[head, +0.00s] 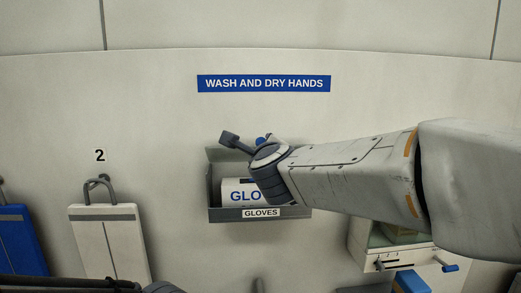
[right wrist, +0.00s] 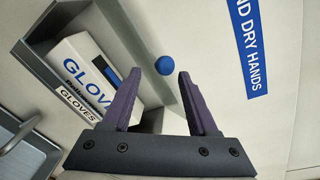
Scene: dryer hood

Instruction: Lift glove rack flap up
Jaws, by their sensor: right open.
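The grey glove rack (head: 218,214) is on the wall, labelled GLOVES, with a white glove box (head: 236,191) in it. A grey panel that looks like its flap (right wrist: 118,35) shows beside the glove box (right wrist: 85,60) in the right wrist view. A blue knob (right wrist: 165,67) is at the panel's edge; it also shows in the head view (head: 262,139). My right gripper (right wrist: 170,82) is open, with the knob just beyond and between its fingertips. I cannot tell whether they touch it. In the head view my right arm hides part of the rack.
A blue WASH AND DRY HANDS sign (head: 263,83) is above the rack. A white hanging panel (head: 112,240) under a number 2 and a blue one (head: 20,240) are at left. A box with a blue-tipped lever (head: 450,267) is at lower right.

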